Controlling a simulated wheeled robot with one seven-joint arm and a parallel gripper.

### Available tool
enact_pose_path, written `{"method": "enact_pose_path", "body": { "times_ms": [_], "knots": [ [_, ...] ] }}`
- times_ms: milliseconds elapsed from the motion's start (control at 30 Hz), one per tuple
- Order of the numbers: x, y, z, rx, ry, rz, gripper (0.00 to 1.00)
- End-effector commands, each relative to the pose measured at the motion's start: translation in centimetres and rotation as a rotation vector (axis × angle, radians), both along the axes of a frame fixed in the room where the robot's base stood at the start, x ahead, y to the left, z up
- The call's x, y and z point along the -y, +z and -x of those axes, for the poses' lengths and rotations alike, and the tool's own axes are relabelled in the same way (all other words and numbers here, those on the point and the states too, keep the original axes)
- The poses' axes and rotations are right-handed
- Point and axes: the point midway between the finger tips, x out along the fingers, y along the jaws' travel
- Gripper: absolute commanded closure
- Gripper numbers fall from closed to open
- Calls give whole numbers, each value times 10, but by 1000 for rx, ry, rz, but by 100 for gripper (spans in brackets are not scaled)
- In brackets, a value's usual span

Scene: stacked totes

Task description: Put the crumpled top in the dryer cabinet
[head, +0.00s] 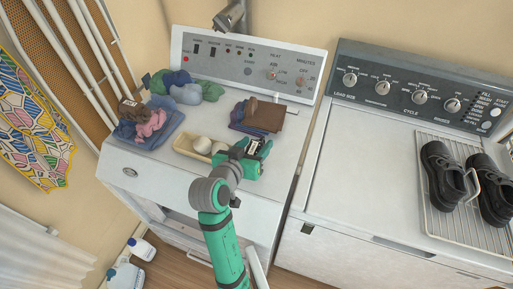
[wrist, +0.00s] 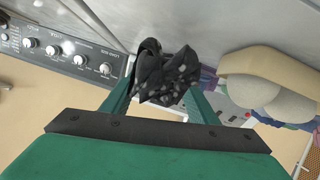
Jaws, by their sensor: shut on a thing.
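My gripper (head: 254,150) is above the front part of the dryer cabinet's white top. In the wrist view my gripper (wrist: 160,92) is shut on a crumpled dark top (wrist: 168,70) with pale spots, bunched between the green fingers. In the head view the top is mostly hidden by the gripper. The dryer cabinet (head: 135,172) is white, with a control panel at its back. A dark opening (head: 182,219) shows low in its front, partly behind my arm; its inside is hard to see.
On the cabinet top are folded cloths (head: 150,132) with a brown and pink pile, rolled cloths (head: 187,93), a brown folded stack (head: 266,116) and a tray (head: 182,146) with pale balls. A washer with a shoe rack (head: 437,222) stands right. Bottles (head: 141,248) stand on the floor.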

Motion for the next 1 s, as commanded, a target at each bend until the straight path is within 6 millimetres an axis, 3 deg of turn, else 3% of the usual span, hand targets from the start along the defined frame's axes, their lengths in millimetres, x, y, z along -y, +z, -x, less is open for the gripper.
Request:
{"method": "enact_pose_path", "body": {
  "times_ms": [200, 600, 633, 700, 1000],
  "knots": [
    [-1, -30, -1, -3, 2, 2, 72],
    [-4, -35, -1, 0, 6, 1, 72],
    [-3, -35, -1, -1, 6, 0, 39],
    [-2, -35, -1, -1, 3, 0, 27],
    [-1, -33, -1, 0, 2, 0, 27]
  ]
}}
